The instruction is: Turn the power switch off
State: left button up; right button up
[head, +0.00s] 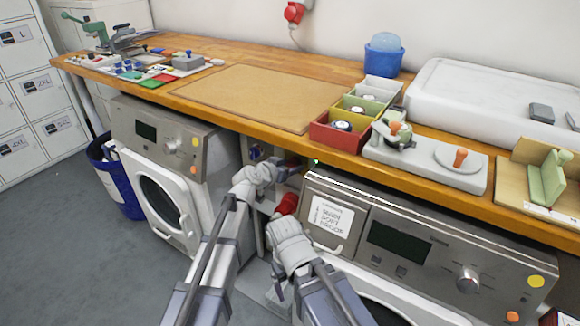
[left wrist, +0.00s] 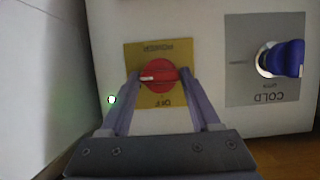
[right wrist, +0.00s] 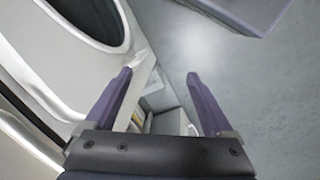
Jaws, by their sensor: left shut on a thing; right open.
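In the left wrist view, the power switch (left wrist: 158,76) is a round red knob with a white pointer mark on a yellow plate, labelled OFF upside down. The mark points left in that view, to the side rather than at the OFF label. My left gripper (left wrist: 170,76) is shut on the knob, one finger at each side. In the head view, my left gripper (head: 288,166) reaches into the gap under the bench, and the switch is largely hidden there. My right gripper (right wrist: 160,78) is open and empty, pointing down beside a machine and above the floor.
A blue handle (left wrist: 285,58) on a grey COLD plate sits beside the switch. A small green light (left wrist: 111,100) glows nearby. Machines stand left (head: 165,140) and right (head: 430,245) of the gap, under the wooden bench (head: 225,65). A red object (head: 287,204) is near my right arm.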

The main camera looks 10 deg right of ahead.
pick_arm(q)
jog(key=n, duration=0.1)
jog(key=n+g+h+b, duration=0.1)
jog(key=shift+w+a+f+n+h, duration=0.15)
jog(key=shift+n+h, duration=0.15)
jog(key=n+h+b, duration=0.1)
jog(key=n+g+h+b, duration=0.1)
jog(key=n, duration=0.1)
jog(key=shift+a+f, duration=0.1)
jog(key=shift+f, duration=0.1)
jog(key=n+h+b, duration=0.1)
jog(key=n, duration=0.1)
jog(key=n+h+b, duration=0.1)
jog(key=n+b, duration=0.1)
jog(key=shift+a+f+g, duration=0.1)
jog(key=shift+f+g, duration=0.1)
jog(key=shift+g, duration=0.1)
jog(key=shift+n+h+b, duration=0.8)
jog(key=shift+n+b, duration=0.8)
jog(key=shift+n, duration=0.2)
jog(key=shift+r, duration=0.1)
jog(key=o, duration=1.4)
jog(key=shift+w, duration=0.1)
jog(key=shift+c, duration=0.2)
